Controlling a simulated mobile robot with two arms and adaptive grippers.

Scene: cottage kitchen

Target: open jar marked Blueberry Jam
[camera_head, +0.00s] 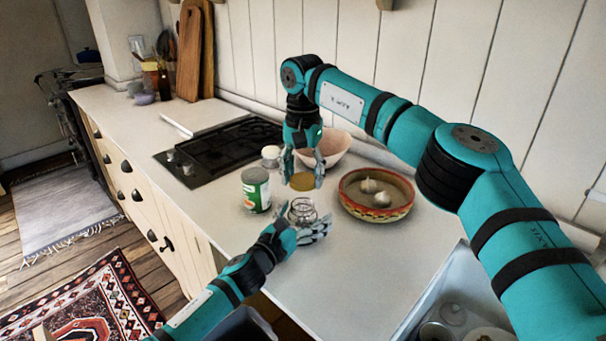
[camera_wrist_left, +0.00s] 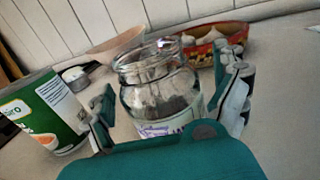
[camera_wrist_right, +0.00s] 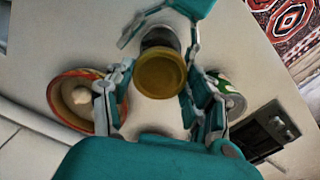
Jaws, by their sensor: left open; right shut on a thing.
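The clear glass jar (camera_head: 302,207) stands upright on the counter with its mouth uncovered. In the left wrist view the jar (camera_wrist_left: 158,90) shows a pale label with purple lettering, partly hidden and unreadable. My left gripper (camera_head: 304,224) is open, with a finger on either side of the jar; contact cannot be told. My right gripper (camera_head: 304,170) is above the jar, shut on a round golden lid (camera_head: 302,182), which is apart from the rim. The lid (camera_wrist_right: 160,74) shows between the fingers in the right wrist view.
A green and white can (camera_head: 256,190) stands left of the jar. A red patterned bowl (camera_head: 368,206) with garlic is on the right. A pink bowl (camera_head: 332,150) and a small white-topped container (camera_head: 270,153) stand behind. A black cooktop (camera_head: 215,150) lies farther left.

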